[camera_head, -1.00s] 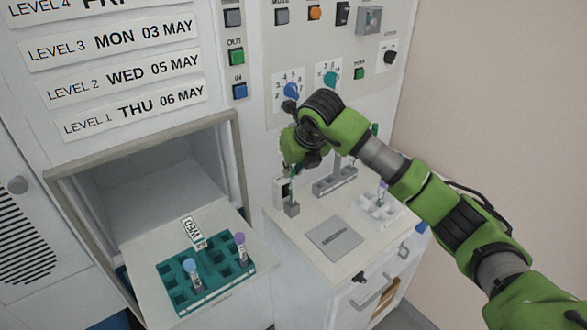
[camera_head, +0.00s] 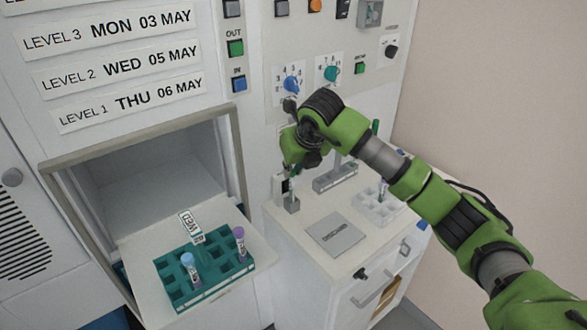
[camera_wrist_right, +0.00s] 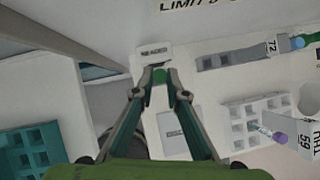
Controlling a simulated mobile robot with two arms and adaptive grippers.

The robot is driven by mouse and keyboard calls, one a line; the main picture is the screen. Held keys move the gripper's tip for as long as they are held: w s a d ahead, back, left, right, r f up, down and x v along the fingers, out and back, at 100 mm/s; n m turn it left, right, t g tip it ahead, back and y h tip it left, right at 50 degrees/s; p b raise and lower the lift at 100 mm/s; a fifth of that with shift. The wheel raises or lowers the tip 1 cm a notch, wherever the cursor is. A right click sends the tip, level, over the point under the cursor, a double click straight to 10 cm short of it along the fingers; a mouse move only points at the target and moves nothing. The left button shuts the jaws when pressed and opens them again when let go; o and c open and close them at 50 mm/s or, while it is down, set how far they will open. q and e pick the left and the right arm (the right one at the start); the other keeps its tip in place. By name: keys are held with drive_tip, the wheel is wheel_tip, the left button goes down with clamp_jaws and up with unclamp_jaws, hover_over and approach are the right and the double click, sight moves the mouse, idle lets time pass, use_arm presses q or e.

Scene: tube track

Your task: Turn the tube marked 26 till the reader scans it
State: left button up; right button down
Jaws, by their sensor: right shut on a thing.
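My right gripper (camera_wrist_right: 160,84) is shut on a tube with a green cap (camera_wrist_right: 160,76), seen from above in the right wrist view. The held tube is upright at the reader (camera_wrist_right: 154,52). In the head view my right gripper (camera_head: 292,160) is above the reader's small grey holder (camera_head: 292,204), which stands on the counter against the machine wall. The gripper hides most of the tube, and no number on it can be read. My left gripper is in neither view.
A grey rack (camera_head: 335,178) with a green-capped tube and a white rack (camera_head: 375,209) with a purple-capped tube stand right of the reader. A grey discard plate (camera_head: 335,234) lies in front. At left, a teal rack (camera_head: 215,287) holds two tubes on a pulled-out shelf.

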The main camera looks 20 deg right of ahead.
drive_tip(key=shift+f, duration=0.3)
drive_tip(key=c, duration=1.9)
unclamp_jaws()
drive_tip(key=v, duration=1.2)
